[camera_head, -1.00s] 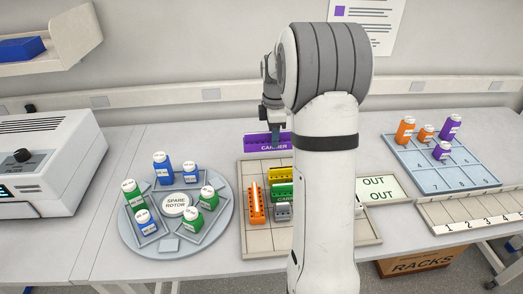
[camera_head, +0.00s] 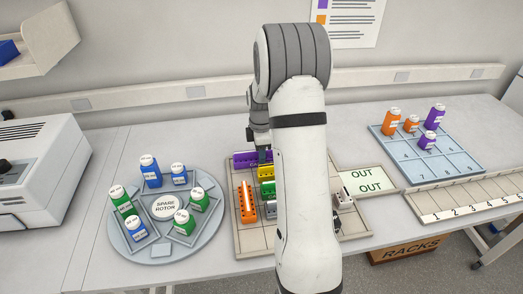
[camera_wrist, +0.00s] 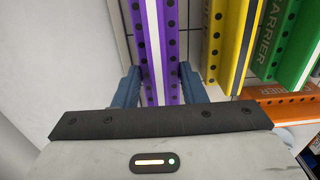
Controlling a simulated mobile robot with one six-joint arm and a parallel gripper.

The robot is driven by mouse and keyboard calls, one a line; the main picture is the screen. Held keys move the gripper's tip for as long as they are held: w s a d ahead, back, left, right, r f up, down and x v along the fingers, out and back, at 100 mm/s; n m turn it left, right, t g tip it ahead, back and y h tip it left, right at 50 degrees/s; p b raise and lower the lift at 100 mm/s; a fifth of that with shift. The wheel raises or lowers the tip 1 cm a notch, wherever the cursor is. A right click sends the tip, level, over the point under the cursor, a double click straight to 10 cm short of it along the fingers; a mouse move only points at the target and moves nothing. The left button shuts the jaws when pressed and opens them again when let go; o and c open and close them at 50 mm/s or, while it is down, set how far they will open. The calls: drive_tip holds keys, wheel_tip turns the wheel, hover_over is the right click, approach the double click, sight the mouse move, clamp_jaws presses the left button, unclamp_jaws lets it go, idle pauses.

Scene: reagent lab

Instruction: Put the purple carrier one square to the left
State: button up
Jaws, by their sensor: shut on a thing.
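The purple carrier (camera_head: 243,160) is at the back edge of the square-marked tray (camera_head: 240,244), left of my arm in the head view. My gripper (camera_head: 263,158) is over its right part, pointing down. In the wrist view the purple carrier (camera_wrist: 158,50) runs between the two blue fingers of my gripper (camera_wrist: 154,88), which are shut on it. The yellow carrier (camera_head: 265,171) is just in front of it. My arm hides the right part of the tray, and I cannot tell whether the purple carrier touches the tray.
A green carrier (camera_head: 267,188), an orange carrier (camera_head: 246,202) and a grey carrier (camera_head: 271,208) stand close by on the tray. The OUT plate (camera_head: 366,181) and a blue bottle rack (camera_head: 440,172) are to the right.

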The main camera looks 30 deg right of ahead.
drive_tip(key=shift+f, duration=0.15)
drive_tip(key=o, duration=1.1)
wheel_tip(320, 180, up, 12)
drive_tip(key=b, duration=0.1)
drive_tip(key=s+a+r+m+t, duration=0.1)
drive_tip(key=s+a+r+m, duration=0.5)
drive_tip(key=s+a, duration=0.45)
drive_tip(key=s+a+f+m+t, duration=0.1)
drive_tip(key=s+m, duration=0.3)
drive_tip(key=s, duration=0.4)
drive_tip(key=s+a+f+m+t, duration=0.1)
drive_tip(key=s+a+m, duration=0.3)
drive_tip(key=s, duration=0.4)
drive_tip(key=shift+f+m, duration=0.2)
drive_tip(key=shift+m, duration=0.3)
